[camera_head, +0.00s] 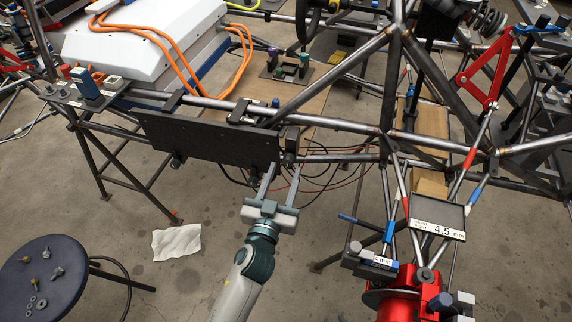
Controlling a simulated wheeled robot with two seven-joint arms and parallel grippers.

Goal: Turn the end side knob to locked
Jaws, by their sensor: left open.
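A dark flat panel (210,143) hangs on the side tube of the chassis. At its right end is a small dark knob (288,157); its angle and any locked marking are too small to read. My left gripper (283,168) comes up from below, with its two grey fingers apart and pointing at this panel end. The fingertips are just below and around the knob; I cannot tell whether they touch it. Another small dark fitting (176,160) sits under the panel's left part. My right gripper is not in view.
Thin red and black cables (330,172) hang right of the gripper. A round stool (45,275) holds small hardware at lower left. A white cloth (177,243) lies on otherwise open floor.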

